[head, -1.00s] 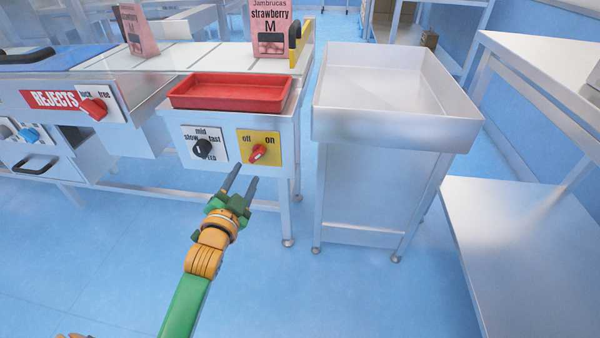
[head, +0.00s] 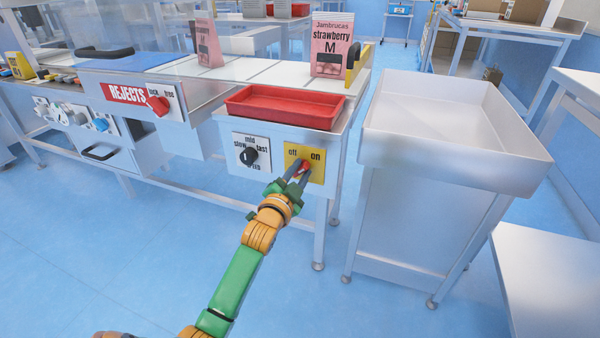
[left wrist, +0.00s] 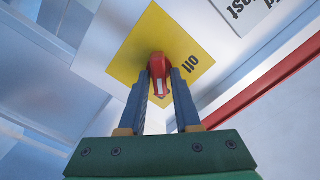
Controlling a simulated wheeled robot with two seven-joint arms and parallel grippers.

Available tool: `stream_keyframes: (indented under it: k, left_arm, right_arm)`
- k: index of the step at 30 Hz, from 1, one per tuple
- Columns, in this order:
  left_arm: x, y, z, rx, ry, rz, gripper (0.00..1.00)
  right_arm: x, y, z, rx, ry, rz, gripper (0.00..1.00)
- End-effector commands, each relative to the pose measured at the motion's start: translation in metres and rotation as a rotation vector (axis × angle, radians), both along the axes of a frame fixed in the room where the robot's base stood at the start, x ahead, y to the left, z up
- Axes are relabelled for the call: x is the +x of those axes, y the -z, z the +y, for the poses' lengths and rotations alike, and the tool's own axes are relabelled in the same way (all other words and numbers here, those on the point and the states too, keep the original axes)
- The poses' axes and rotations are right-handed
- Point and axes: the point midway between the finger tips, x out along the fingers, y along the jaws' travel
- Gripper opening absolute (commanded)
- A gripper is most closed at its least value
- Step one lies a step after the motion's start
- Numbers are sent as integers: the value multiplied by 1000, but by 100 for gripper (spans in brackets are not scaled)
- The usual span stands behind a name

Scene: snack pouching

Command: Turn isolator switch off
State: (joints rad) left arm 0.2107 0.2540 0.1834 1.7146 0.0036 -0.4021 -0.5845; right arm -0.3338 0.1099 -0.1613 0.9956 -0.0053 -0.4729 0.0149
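The isolator switch is a red knob (head: 305,166) on a yellow plate (head: 318,174) marked "off" at left and "on" at right. It sits on the front of the metal stand, below the red tray. My left gripper (head: 298,172) is at the knob, hiding part of it. The knob's exact pointing is hard to read. My right gripper is not in view.
A black speed knob (head: 248,156) on a white plate is just left of the switch. The red tray (head: 285,122) is above. A large metal bin (head: 440,150) stands to the right. Another red knob (head: 158,105) is beside the REJECTS sign. The floor in front is clear.

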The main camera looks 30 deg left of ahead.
Motion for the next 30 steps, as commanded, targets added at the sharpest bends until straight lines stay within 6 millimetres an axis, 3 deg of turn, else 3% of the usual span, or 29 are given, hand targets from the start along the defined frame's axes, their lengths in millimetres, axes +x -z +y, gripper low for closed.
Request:
stream_keyframes:
  k: [1, 3, 17, 30]
  left_arm:
    - [0, 0, 0, 0, 0, 0, 15]
    - [0, 0, 0, 0, 0, 0, 0]
    - [0, -2, 0, -65, 1, -13, 0]
    - [-1, -5, 2, -419, -1, -97, 0]
  right_arm:
    - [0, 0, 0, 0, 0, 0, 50]
    - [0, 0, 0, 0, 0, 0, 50]
    - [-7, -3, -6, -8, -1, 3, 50]
    - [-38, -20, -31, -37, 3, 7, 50]
